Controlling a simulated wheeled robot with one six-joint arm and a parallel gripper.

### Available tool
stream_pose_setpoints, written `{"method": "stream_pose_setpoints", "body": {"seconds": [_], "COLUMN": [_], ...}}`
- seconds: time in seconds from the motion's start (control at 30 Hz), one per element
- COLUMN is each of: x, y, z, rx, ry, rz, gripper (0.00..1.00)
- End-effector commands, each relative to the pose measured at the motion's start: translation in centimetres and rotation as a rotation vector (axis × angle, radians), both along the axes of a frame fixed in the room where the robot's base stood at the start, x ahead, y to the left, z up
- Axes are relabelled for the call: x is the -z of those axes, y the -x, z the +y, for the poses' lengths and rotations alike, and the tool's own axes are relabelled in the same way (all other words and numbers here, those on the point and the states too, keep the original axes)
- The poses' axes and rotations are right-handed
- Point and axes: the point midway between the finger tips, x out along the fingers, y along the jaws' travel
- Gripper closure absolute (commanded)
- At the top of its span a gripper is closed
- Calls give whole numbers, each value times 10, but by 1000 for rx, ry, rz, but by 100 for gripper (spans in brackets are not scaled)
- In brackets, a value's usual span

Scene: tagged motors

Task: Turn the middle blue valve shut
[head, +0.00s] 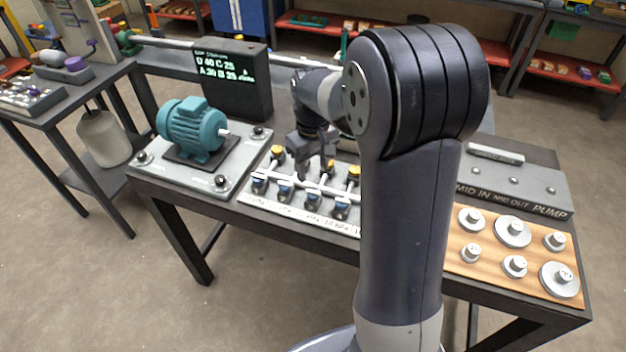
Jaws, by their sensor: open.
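The valve panel (246,196) lies on the table with white pipes and a row of blue valves along its front. Blue valves show at the left end (259,184), then further right (285,191), (313,199) and (341,208). My arm hides the panel's right part, so I cannot tell which blue valve is the middle one. Yellow valves (277,153) stand in the row behind. My gripper (313,172) is open, pointing down over the panel, behind the front blue row. I cannot tell whether it touches anything.
A teal motor (192,130) sits on a plate to the left. A black display (233,78) stands behind it. On the right are a wooden board (490,268) with several metal discs and a grey box marked PUMP (515,188). A side bench (50,110) stands far left.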

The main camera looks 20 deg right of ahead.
Motion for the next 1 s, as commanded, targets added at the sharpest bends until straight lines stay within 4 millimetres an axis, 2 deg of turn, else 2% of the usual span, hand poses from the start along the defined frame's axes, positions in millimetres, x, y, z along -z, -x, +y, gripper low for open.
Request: {"method": "stream_pose_setpoints", "body": {"seconds": [0.1, 0.2, 0.6, 0.77, 1.0], "x": [-16, -23, -24, -11, 32], "y": [-1, 0, 0, 0, 1], "z": [0, 0, 0, 0, 0], "rx": [0, 0, 0, 0, 0], "ry": [0, 0, -1, 0, -1], "rz": [-2, -1, 1, 4, 7], "gripper": [50, 50, 50, 50, 50]}}
